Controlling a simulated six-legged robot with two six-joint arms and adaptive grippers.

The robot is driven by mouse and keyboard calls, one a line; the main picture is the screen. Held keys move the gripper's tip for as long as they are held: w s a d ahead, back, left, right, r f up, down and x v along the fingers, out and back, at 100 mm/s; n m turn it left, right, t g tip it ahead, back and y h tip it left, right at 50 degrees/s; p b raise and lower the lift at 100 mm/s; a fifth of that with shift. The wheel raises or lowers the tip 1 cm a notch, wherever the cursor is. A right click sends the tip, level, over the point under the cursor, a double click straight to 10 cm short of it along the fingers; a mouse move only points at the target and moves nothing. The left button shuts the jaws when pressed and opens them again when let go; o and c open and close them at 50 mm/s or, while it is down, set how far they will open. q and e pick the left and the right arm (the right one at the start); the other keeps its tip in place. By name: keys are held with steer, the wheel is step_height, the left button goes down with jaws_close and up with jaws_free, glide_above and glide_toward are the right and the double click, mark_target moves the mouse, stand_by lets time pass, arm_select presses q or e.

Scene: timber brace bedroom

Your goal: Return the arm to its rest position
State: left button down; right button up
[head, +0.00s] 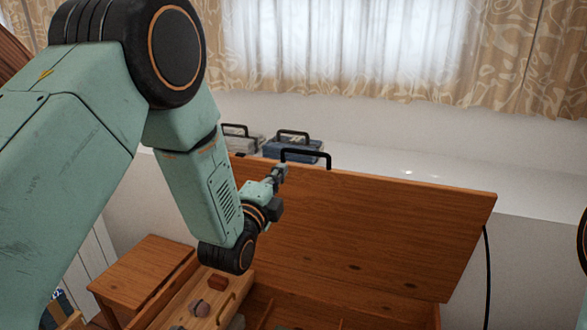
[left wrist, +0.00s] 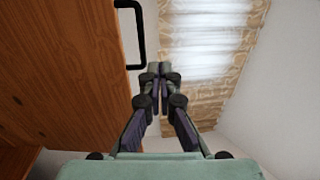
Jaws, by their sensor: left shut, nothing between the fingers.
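My left arm comes in from the left in the head view and reaches over an open wooden chest. My left gripper (head: 279,172) is shut and empty, near the raised chest lid (head: 380,225) and just below and left of its black handle (head: 305,153). In the left wrist view the closed fingertips (left wrist: 159,72) touch nothing. There the lid (left wrist: 60,70) fills the left side, and the handle (left wrist: 137,35) is beyond the fingertips to the left, apart from them. My right gripper is not in view.
The chest holds a wooden tray (head: 176,306) with a reddish block (head: 217,283) and a purplish lump (head: 200,308). A small wooden table (head: 146,262) stands left. A grey case (head: 240,143) and a blue case (head: 291,146) sit on the white ledge (head: 410,175) behind the lid, below a curtained window.

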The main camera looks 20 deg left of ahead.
arm_select(q)
steer(key=s+f+n+g, duration=0.5)
steer(key=s+f+n, duration=0.2)
steer(key=f, duration=0.4)
steer(key=s+f+n+g, duration=0.4)
steer(key=s+f+n, duration=0.2)
steer(key=f, duration=0.6)
steer(key=s+f+n+g+b, duration=0.1)
steer(key=s+f, duration=0.4)
steer(key=s, duration=0.5)
steer(key=s+f+n+g+b, duration=0.1)
steer(key=s+f+n+g, duration=0.2)
steer(key=s, duration=0.8)
steer(key=s+f+n+g+b, duration=0.1)
steer(key=s+f+g, duration=0.5)
steer(key=s, duration=0.4)
steer(key=shift+s+a+f+n+y, duration=0.35)
steer(key=shift+a+f+n, duration=0.1)
steer(key=shift+f, duration=0.15)
steer(key=shift+w, duration=0.2)
